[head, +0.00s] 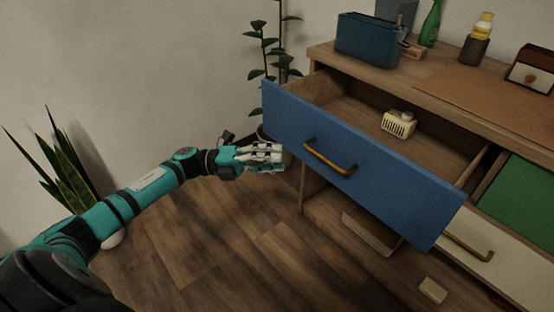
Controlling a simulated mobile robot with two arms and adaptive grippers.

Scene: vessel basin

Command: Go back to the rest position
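My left gripper (265,157) is at the end of my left arm, which comes in from the lower left. It is in the air just left of the open blue drawer (390,190), apart from its brass handle (330,157). Its fingers look close together, but the picture is too small to tell whether they are open or shut. No object shows in it. My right gripper is not in view. The blue drawer is pulled well out, and a small cream slotted object (397,124) lies inside.
The wooden cabinet (330,55) fills the right, with a blue box (368,40), green bottle (431,22) and yellow-topped bottle (476,40) on top. Potted plants stand at the back (270,45) and left (68,175). A small beige block (433,290) lies low right. The wooden floor (220,250) has free room.

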